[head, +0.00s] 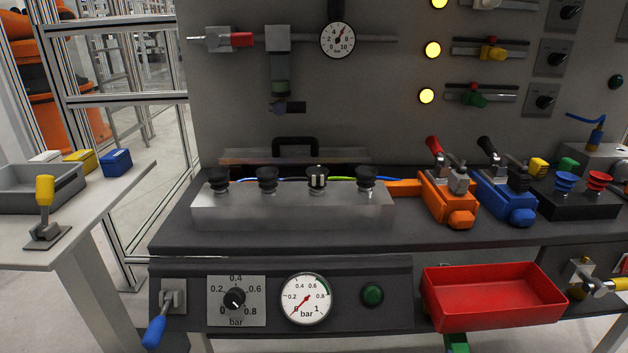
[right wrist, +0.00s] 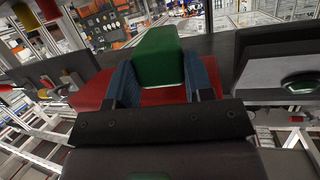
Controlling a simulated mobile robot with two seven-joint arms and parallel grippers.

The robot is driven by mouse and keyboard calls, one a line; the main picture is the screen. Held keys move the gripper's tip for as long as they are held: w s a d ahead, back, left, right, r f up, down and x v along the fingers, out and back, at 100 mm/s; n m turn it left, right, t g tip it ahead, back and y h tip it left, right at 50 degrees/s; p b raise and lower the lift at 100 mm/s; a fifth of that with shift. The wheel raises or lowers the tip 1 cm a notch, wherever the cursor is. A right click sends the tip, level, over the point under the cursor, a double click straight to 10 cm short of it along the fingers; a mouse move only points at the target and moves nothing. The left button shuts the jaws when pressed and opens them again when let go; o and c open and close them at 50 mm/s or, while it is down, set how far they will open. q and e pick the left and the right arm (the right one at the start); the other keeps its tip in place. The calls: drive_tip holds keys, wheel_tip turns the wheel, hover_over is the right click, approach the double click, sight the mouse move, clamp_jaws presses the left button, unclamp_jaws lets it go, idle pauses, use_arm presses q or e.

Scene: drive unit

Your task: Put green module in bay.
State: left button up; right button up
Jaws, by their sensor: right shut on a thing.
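The green module (right wrist: 158,52) is a green block between the two blue fingers of my right gripper (right wrist: 164,74) in the right wrist view. The gripper is shut on it, with the block's upper part standing out past the fingers. A green piece (head: 457,342), which looks like the same module, shows at the bottom edge of the head view, just below the red tray (head: 490,310). White, yellow (head: 82,159) and blue (head: 116,162) blocks stand on the left table. I cannot tell which place is the bay. My left gripper is in neither view.
A grey bin (head: 45,200) and a yellow-handled lever (head: 45,195) are on the left table. The dark bench (head: 300,235) carries a metal block with black knobs, and orange and blue clamps. A blue-handled lever (head: 155,332) sticks out in front.

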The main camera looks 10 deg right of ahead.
drive_tip(key=s+a+r+n+g+y, duration=0.2)
drive_tip(key=s+a+r+y, duration=0.1)
drive_tip(key=s+a, duration=0.55)
drive_tip(key=s+a+r+n+g+y, duration=0.25)
drive_tip(key=s+a, duration=0.35)
drive_tip(key=a, duration=0.6)
use_arm(q)
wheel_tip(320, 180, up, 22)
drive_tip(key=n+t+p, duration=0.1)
drive_tip(key=p, duration=2.3)
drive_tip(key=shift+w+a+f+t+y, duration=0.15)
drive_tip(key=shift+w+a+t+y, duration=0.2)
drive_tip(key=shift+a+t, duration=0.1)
use_arm(e)
drive_tip(key=w+r+t, duration=0.3)
drive_tip(key=r, duration=1.7)
drive_tip(key=w+r+t, duration=0.2)
drive_tip(key=r+t, duration=0.1)
drive_tip(key=r, duration=1.8)
drive_tip(key=shift+w, duration=0.4)
